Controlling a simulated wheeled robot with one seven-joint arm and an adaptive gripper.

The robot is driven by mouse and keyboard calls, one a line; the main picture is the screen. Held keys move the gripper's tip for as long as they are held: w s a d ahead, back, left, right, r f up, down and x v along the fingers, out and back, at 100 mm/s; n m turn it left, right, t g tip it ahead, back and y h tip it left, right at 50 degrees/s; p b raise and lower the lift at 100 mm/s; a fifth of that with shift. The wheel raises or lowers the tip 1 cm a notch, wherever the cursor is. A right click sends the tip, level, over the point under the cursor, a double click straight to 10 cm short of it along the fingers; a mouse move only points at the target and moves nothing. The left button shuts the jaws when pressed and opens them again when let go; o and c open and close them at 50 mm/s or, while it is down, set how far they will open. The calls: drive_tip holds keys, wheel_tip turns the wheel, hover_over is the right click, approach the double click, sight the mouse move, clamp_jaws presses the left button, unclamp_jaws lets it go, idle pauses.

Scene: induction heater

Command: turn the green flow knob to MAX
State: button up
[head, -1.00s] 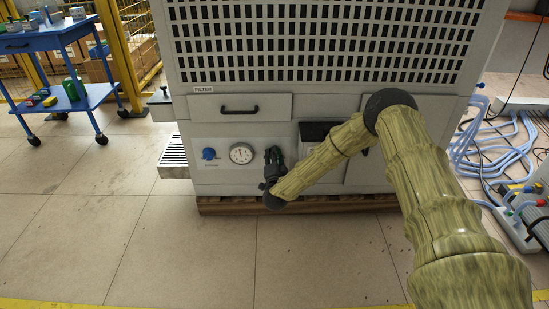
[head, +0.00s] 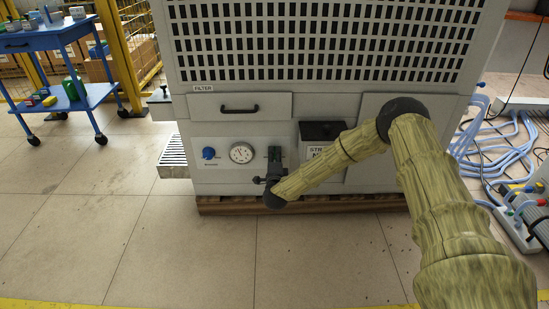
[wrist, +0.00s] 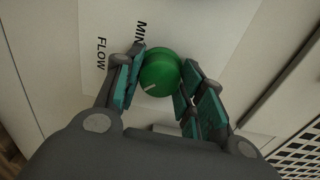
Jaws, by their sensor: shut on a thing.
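The green flow knob (wrist: 158,68) shows in the wrist view on a pale panel, with a white mark on its lower left part. The printed words MIN and FLOW stand to its left. In the head view my gripper (head: 274,160) is at the lower front of the grey cabinet, right of the round gauge, and hides the knob. The MAX mark is not visible in either view.
The gauge (head: 241,153) and a blue knob (head: 208,153) sit left of my gripper. A black-topped box (head: 321,131) is close on its right. A drawer with a black handle (head: 240,109) is above. The floor in front is clear.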

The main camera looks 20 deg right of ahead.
drive_tip(key=shift+d+f, duration=0.1)
drive_tip(key=o, duration=1)
drive_tip(key=shift+o, duration=0.2)
drive_tip(key=shift+s, duration=0.15)
drive_tip(key=v, duration=1.1)
drive_tip(key=shift+s+a, duration=0.25)
drive_tip(key=shift+s, duration=0.1)
